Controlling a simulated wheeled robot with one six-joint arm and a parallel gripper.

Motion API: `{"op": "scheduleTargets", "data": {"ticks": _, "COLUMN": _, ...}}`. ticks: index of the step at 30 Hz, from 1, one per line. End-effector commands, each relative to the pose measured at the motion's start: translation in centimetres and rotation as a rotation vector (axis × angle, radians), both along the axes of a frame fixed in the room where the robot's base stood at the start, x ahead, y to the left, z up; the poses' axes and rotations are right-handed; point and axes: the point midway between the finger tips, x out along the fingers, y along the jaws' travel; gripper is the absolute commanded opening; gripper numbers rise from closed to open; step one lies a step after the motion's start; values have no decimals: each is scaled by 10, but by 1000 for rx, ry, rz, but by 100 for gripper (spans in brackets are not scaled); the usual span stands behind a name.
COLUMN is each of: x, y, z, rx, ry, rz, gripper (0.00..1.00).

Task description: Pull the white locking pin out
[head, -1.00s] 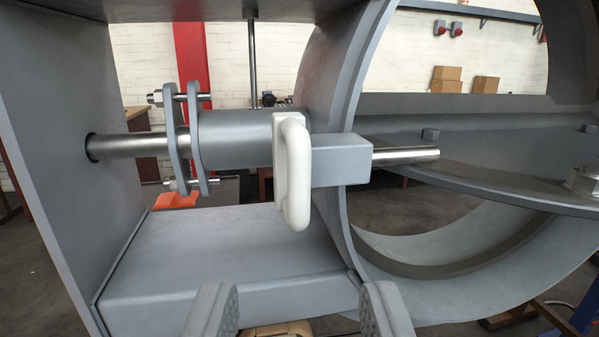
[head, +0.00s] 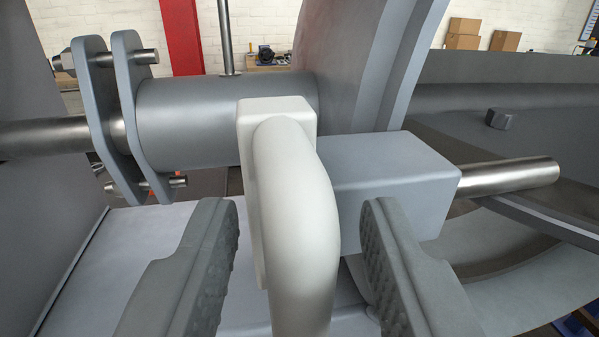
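The white locking pin (head: 294,215) shows in the middle of the head view as a thick looped handle with a square white block at its top. It sits against the grey rectangular block (head: 385,180) beside the grey cylinder. My gripper (head: 296,225) is open, with one ridged grey finger to the left of the handle and the other to its right. Gaps show between the handle and both fingers. The handle's lower end runs out of the bottom of the picture. The part of the pin inside the block is hidden.
A steel shaft (head: 510,176) sticks out to the right of the block. Flange plates with bolts (head: 125,110) stand at the left on the grey cylinder (head: 200,118). The large grey ring (head: 350,60) rises close behind. A flat grey surface lies below.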

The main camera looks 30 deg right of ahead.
Motion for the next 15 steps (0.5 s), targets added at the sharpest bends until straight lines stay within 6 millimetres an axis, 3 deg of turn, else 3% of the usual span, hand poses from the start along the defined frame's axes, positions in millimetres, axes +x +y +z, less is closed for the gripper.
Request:
{"op": "scheduleTargets", "data": {"ticks": 12, "x": 8, "y": -4, "z": 0, "rx": 0, "ry": -1, "rz": 0, "gripper": 37}}
{"op": "scheduleTargets", "data": {"ticks": 13, "x": 8, "y": -4, "z": 0, "rx": 1, "ry": 0, "rz": 0, "gripper": 35}}
{"op": "scheduleTargets", "data": {"ticks": 15, "x": 7, "y": -4, "z": 0, "rx": 1, "ry": 0, "rz": 0, "gripper": 22}}
